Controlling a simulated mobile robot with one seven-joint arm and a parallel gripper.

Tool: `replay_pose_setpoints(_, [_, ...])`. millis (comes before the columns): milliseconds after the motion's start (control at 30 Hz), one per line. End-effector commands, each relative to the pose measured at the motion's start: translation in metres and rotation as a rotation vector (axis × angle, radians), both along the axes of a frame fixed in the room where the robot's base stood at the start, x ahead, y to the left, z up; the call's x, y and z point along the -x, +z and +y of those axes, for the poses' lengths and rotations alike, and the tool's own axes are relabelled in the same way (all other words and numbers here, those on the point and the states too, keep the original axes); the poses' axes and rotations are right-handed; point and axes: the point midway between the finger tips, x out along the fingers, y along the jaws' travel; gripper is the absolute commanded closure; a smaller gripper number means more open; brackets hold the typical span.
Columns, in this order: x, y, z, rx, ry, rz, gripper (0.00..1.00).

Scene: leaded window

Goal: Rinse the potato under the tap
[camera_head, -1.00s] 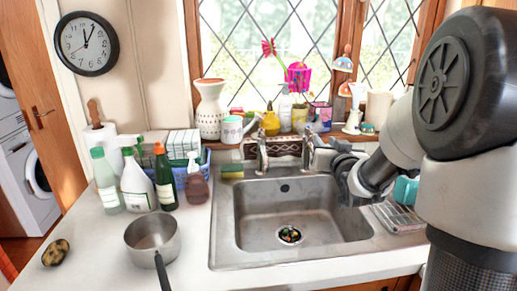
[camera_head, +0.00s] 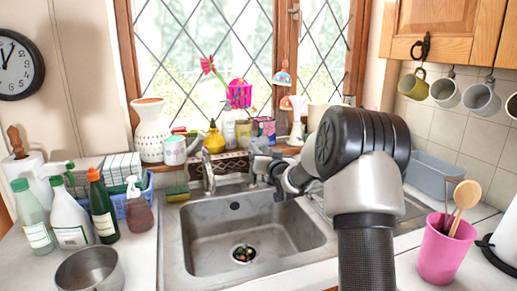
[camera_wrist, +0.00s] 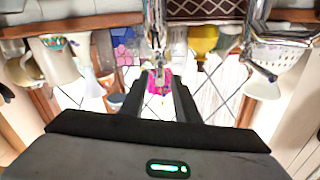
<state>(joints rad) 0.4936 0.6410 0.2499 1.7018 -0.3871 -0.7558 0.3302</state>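The potato is not in view now. Two metal taps stand behind the sink (camera_head: 185,240): the left tap (camera_head: 207,172) is clear, and the right one is partly hidden by my gripper (camera_head: 262,165). In the wrist view, which is upside down, my gripper (camera_wrist: 160,82) has its two black fingers apart. The right tap (camera_wrist: 157,35) shows in line with the gap between them; I cannot tell whether they touch it. The left tap (camera_wrist: 246,40) also shows there. No running water is visible.
A saucepan (camera_head: 88,272) and several bottles (camera_head: 70,215) stand on the left counter. A green and yellow sponge (camera_head: 178,193) lies behind the sink. A pink pot with utensils (camera_head: 445,252) stands at the right. Pots crowd the windowsill. The sink basin is clear except for scraps at the drain (camera_head: 243,253).

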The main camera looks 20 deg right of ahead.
Motion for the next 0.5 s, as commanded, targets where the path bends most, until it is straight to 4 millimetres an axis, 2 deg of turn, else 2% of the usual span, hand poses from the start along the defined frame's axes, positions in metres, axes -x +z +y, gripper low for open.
replay_pose_setpoints(100, [-0.018,0.0,0.0,0.0,0.001,-0.001,0.71])
replay_pose_setpoints(200, [-0.027,0.0,-0.001,0.0,0.0,0.0,0.71])
replay_pose_setpoints(500, [-0.033,0.0,-0.001,0.0,0.0,0.001,0.71])
